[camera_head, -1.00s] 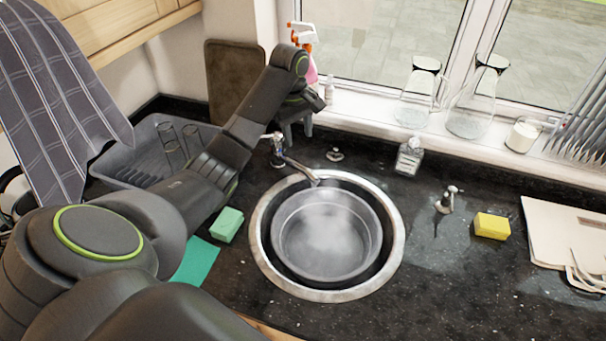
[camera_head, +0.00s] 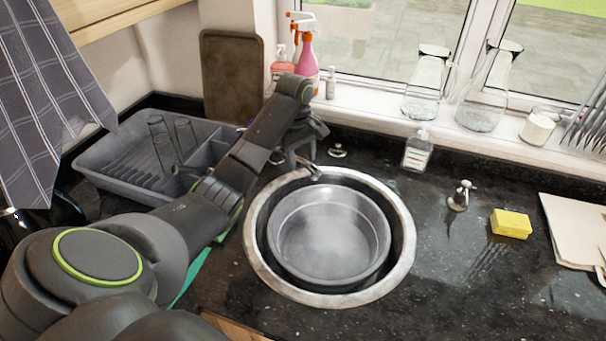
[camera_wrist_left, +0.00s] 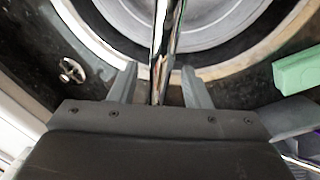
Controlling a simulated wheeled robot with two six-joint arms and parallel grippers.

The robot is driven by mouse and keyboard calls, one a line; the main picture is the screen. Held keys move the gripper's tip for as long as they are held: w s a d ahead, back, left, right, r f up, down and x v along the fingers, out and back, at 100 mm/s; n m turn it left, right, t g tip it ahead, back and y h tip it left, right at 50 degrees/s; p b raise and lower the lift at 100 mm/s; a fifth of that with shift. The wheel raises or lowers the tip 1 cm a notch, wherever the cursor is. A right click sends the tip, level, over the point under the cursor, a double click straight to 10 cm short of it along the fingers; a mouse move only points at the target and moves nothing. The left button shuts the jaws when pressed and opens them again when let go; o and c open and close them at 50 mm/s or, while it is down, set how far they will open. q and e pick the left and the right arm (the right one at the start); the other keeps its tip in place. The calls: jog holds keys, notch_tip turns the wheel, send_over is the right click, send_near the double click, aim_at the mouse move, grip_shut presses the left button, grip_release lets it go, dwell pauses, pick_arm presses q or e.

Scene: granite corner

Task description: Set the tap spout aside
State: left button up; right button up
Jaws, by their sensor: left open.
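The chrome tap spout (camera_wrist_left: 160,45) runs up the middle of the left wrist view, over the sink rim. My left gripper (camera_wrist_left: 159,74) is open, with one finger on each side of the spout and a gap showing on both sides. In the head view the gripper (camera_head: 302,165) hangs at the back left of the round sink, and it hides most of the spout. Only the spout's end (camera_head: 314,172) shows there, by the rim. My right gripper is in neither view.
A grey dish rack (camera_head: 110,185) with glasses stands left, behind my arm. A soap bottle (camera_head: 417,152), a tap handle (camera_head: 460,195) and a yellow sponge (camera_head: 511,223) stand right. A green sponge (camera_wrist_left: 297,70) lies beside the sink.

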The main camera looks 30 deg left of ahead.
pick_arm(q)
jog(key=shift+w+d+f, duration=0.1)
jog(key=shift+w+f, duration=0.05)
jog(key=shift+f, duration=1.9)
grip_shut()
